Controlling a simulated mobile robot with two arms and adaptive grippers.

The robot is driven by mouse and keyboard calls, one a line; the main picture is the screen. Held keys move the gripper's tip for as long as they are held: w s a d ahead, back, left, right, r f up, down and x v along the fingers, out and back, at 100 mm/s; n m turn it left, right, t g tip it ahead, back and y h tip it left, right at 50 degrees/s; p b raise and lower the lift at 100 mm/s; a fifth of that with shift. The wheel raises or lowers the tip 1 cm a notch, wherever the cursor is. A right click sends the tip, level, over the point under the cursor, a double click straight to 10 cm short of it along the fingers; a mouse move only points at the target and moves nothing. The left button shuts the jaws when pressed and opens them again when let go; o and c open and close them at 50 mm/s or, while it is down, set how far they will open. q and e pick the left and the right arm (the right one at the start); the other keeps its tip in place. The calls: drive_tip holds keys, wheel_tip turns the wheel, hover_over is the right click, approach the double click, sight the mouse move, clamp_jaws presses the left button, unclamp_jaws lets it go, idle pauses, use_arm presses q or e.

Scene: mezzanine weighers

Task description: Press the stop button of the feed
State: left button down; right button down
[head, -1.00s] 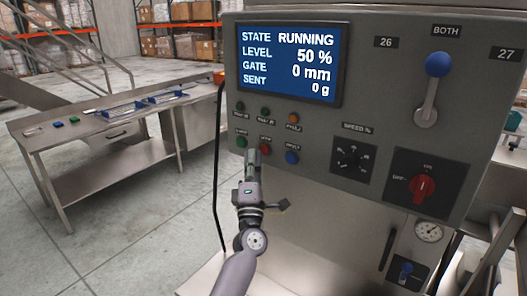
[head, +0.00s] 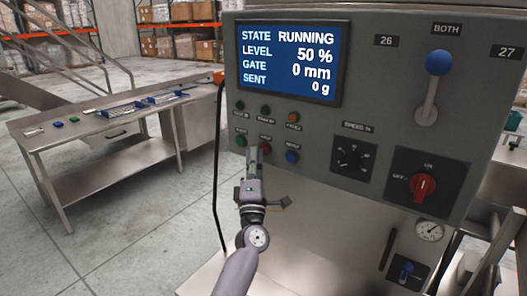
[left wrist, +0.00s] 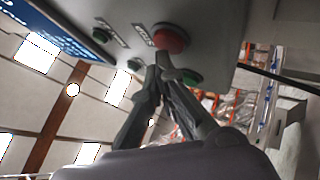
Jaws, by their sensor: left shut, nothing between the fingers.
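The grey control panel (head: 380,95) carries a red button (head: 265,149) in its lower row, between a green button (head: 241,141) and a blue button (head: 292,157). The screen (head: 290,62) reads STATE RUNNING, LEVEL 50 %, GATE 0 mm, SENT 0 g. My left gripper (head: 253,152) is shut and empty, its tips just left of the red button in the head view. In the left wrist view, the fingertips (left wrist: 163,62) are close below the red button (left wrist: 171,39); I cannot tell whether they touch. My right gripper is not in view.
Above the row are two green lamps (head: 265,110) and an orange one (head: 293,117). A speed dial (head: 352,158), red rotary switch (head: 423,188) and blue-knobbed lever (head: 438,65) are to the right. A black cable (head: 216,170) hangs at left; a steel table (head: 105,128) stands beyond.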

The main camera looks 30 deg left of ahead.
use_arm(q)
drive_tip(key=shift+w, duration=0.45)
idle(0.7)
drive_tip(key=shift+s, duration=0.85)
drive_tip(key=s, duration=0.1)
drive_tip(key=s+p, duration=0.1)
drive_tip(key=s, duration=0.1)
drive_tip(key=s+p, duration=0.1)
drive_tip(key=s, duration=0.1)
drive_tip(key=shift+a, duration=0.25)
idle(0.7)
